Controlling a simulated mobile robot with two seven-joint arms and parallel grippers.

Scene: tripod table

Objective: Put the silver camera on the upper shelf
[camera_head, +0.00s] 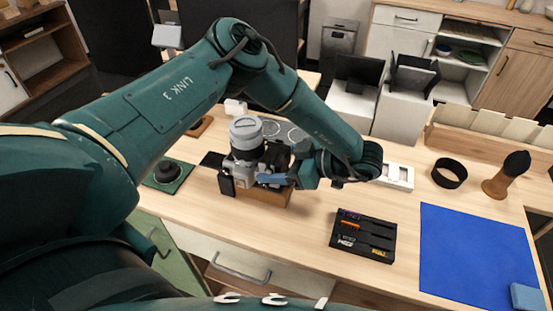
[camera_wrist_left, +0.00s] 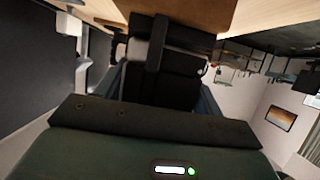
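The silver camera (camera_head: 242,172) has a pale grey body, black parts and a large lens pointing up. It is near the middle of the table in the head view, at a brown wooden block (camera_head: 272,198); whether it rests on the block is unclear. My left gripper (camera_head: 268,180) reaches it from the right, with bluish fingers at its body. In the left wrist view a dark body (camera_wrist_left: 165,75) fills the space between the fingers, which appear closed against its sides. My right gripper is not in view. Which shelf is the upper shelf is unclear.
A black tray (camera_head: 335,259) with small items and a blue mat (camera_head: 465,250) lie to the right. A black ring (camera_head: 449,172) and a wooden stand (camera_head: 497,186) are near the far right edge. A green board (camera_head: 168,184) with a black knob lies left. Table front is mostly clear.

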